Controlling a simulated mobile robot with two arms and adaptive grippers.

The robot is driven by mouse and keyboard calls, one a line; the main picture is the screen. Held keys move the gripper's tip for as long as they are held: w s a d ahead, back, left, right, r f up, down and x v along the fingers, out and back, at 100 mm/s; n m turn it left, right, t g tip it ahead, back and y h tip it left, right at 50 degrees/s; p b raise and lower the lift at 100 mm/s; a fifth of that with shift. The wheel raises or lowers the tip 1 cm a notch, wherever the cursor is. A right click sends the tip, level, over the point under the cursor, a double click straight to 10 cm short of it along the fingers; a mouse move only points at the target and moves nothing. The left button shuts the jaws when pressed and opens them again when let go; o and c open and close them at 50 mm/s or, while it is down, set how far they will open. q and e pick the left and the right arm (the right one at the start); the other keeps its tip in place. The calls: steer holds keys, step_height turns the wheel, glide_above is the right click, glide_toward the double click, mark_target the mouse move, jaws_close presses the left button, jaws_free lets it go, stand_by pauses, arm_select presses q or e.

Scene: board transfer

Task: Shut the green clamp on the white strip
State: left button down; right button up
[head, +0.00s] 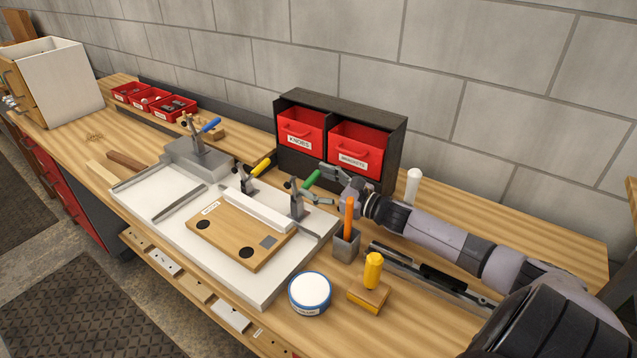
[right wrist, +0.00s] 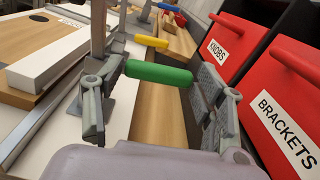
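The green clamp (head: 297,204) stands at the right end of the white strip (head: 258,210). Its upright bar is raised, and its green handle (head: 311,180) leans back toward the red bins. The strip lies along the back edge of a wooden board (head: 225,232) and also shows in the right wrist view (right wrist: 48,60). My right gripper (head: 326,187) is at the green handle. In the right wrist view its fingers are spread wide (right wrist: 155,105), with the green handle (right wrist: 158,74) between them and visible gaps. My left gripper is not in view.
A yellow-handled clamp (head: 247,182) and a blue-handled clamp (head: 205,132) stand farther left. The red bins (head: 358,147) are close behind my right gripper. An orange-handled tool in a grey holder (head: 345,246), a round tub (head: 310,292) and a yellow-knobbed block (head: 369,296) stand in front.

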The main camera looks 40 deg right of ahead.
steer(key=c, duration=1.2)
steer(key=n+b, duration=0.1)
steer(key=r+n+b, duration=0.1)
steer(key=shift+s+a+r+n, duration=0.1)
steer(key=shift+a+r+n, duration=0.1)
steer(key=shift+a+n, duration=0.15)
steer(key=shift+r, duration=0.1)
steer(key=o, duration=1.4)
step_height(320, 180, up, 10)
